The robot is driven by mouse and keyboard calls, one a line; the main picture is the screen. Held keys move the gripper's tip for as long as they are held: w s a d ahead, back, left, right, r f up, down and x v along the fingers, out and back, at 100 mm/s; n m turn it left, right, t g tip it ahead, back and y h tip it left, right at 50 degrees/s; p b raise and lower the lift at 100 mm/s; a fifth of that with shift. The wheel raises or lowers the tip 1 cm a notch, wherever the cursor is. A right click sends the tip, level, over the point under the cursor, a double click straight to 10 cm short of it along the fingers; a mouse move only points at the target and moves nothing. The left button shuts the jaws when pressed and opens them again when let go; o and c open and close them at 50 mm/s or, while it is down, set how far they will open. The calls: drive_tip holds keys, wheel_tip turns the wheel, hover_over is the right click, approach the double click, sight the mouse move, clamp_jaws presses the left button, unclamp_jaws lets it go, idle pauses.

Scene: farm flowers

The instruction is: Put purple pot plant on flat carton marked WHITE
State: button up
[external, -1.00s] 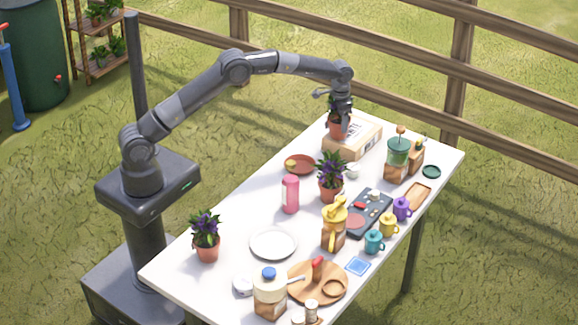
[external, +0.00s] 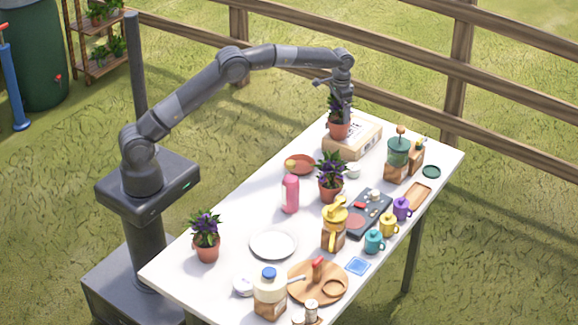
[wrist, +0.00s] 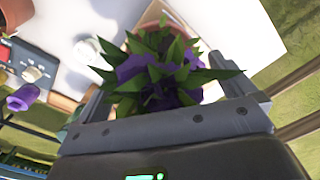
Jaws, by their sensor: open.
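A potted plant with purple flowers and green leaves in a terracotta pot (external: 338,130) stands upright on the flat carton (external: 366,139) at the far end of the table. The carton has dark printing on top, too small to read. My gripper (external: 342,108) is over this plant with its jaws open. In the wrist view the purple plant (wrist: 165,75) shows between and beyond the fingers, its pot rim partly hidden by leaves. Two similar purple plants stand on the table, one near the middle (external: 330,178) and one at the near left (external: 206,235).
A pink bottle (external: 290,194), a terracotta saucer (external: 299,164) and a white plate (external: 272,244) stand on the table (external: 240,205). A green-topped blender (external: 398,158) is right of the carton. Coloured mugs (external: 389,225) line the right side. A wooden fence (external: 400,62) runs behind.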

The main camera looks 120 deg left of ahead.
wheel_tip(320, 180, up, 7)
drive_tip(key=w+d+r+m, duration=0.1)
drive_tip(key=w+d+r, duration=0.2)
drive_tip(key=d+r, duration=0.3)
drive_tip(key=w+d+r+m, duration=0.1)
drive_tip(key=w+d+r, duration=0.2)
drive_tip(key=d, duration=0.5)
drive_tip(key=s+d+r+m+t+y, duration=0.1)
drive_tip(key=d+r, duration=0.3)
drive_tip(key=d, duration=0.6)
drive_tip(key=d+r+m+t, duration=0.1)
drive_tip(key=d+r+m, duration=0.15)
drive_tip(key=d, duration=0.75)
drive_tip(key=s+d+r+m+t, duration=0.1)
drive_tip(key=s+d, duration=0.4)
drive_tip(key=d, duration=0.3)
drive_tip(key=s+d+m+t, duration=0.1)
drive_tip(key=s+d, duration=0.3)
drive_tip(key=d, duration=0.5)
drive_tip(key=s+d+f+m, duration=0.1)
drive_tip(key=s+d+f, duration=0.3)
drive_tip(key=s, duration=0.3)
drive_tip(key=s+d+f+m+t+h, duration=0.1)
drive_tip(key=s+d+f+m, duration=0.1)
drive_tip(key=s+d+f, duration=0.2)
drive_tip(key=s+d, duration=0.3)
drive_tip(key=shift+t, duration=0.3)
